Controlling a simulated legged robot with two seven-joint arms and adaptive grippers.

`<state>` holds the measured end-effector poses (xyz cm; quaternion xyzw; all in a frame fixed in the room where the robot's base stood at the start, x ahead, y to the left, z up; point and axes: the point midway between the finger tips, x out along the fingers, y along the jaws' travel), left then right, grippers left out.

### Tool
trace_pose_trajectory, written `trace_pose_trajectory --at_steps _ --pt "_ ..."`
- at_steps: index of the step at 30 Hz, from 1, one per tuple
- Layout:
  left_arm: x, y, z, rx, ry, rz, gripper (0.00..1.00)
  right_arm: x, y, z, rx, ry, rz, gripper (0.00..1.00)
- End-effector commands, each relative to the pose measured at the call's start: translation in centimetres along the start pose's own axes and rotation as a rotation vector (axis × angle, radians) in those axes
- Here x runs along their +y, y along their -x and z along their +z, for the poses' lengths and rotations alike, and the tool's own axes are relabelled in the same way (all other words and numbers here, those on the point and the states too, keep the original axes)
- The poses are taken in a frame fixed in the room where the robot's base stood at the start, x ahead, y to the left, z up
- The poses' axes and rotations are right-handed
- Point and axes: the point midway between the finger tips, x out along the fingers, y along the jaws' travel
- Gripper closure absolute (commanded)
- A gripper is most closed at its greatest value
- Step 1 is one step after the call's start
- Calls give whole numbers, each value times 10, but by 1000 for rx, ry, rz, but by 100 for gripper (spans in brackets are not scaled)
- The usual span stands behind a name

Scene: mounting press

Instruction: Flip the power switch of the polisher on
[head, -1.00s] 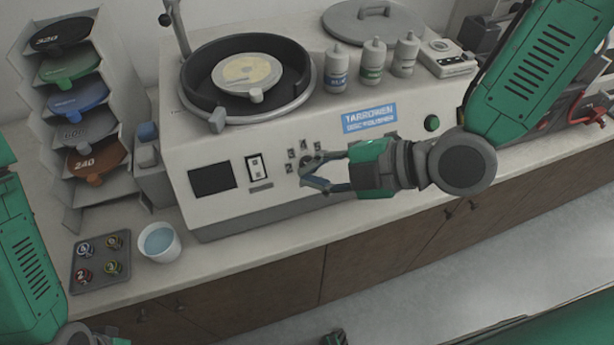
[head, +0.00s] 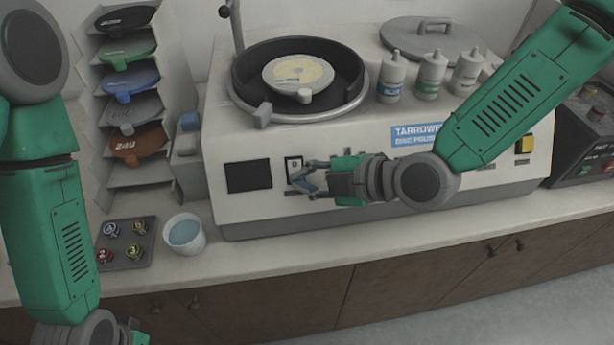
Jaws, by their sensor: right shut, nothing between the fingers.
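The polisher (head: 225,205) is a wide pale machine on the counter, with a blue name label on its front. Its power switch (head: 293,162) is a small light plate with a dark frame, just right of a dark screen (head: 248,176). My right gripper (head: 294,181) is shut and empty, its fingertips at the switch's lower right edge. They hide part of the switch; I cannot tell whether they touch it, nor the rocker's position. The gripper and wrist hide the buttons to the right. My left gripper (head: 132,333) shows only a sliver at the bottom left; its fingers are out of frame.
A bowl (head: 290,112) with a disc tops the polisher, beside several bottles (head: 430,76) and a grey lid (head: 398,32). A disc rack (head: 182,75), cup (head: 186,235) and small tray (head: 112,262) stand left. A yellow button (head: 524,144) is at right. The counter front is clear.

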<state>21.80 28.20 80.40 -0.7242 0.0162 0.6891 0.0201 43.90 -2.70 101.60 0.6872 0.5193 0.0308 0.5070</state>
Motion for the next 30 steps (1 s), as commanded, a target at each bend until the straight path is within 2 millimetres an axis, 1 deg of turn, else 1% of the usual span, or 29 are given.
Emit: trace_pose_trajectory --at_steps 10,14,15,23,30 --pt "0 -1 0 0 0 0 60 0 -1 2 0 1 1 100" --pt "0 -13 1 0 0 0 60 -4 -6 5 -1 29 24 100" --pt "0 -9 1 -1 0 0 60 -2 -4 4 -1 23 22 100" --pt "0 -6 0 0 0 0 60 1 -3 3 -2 22 22 100" --pt "0 2 0 0 0 0 60 9 3 -2 -2 23 22 100"
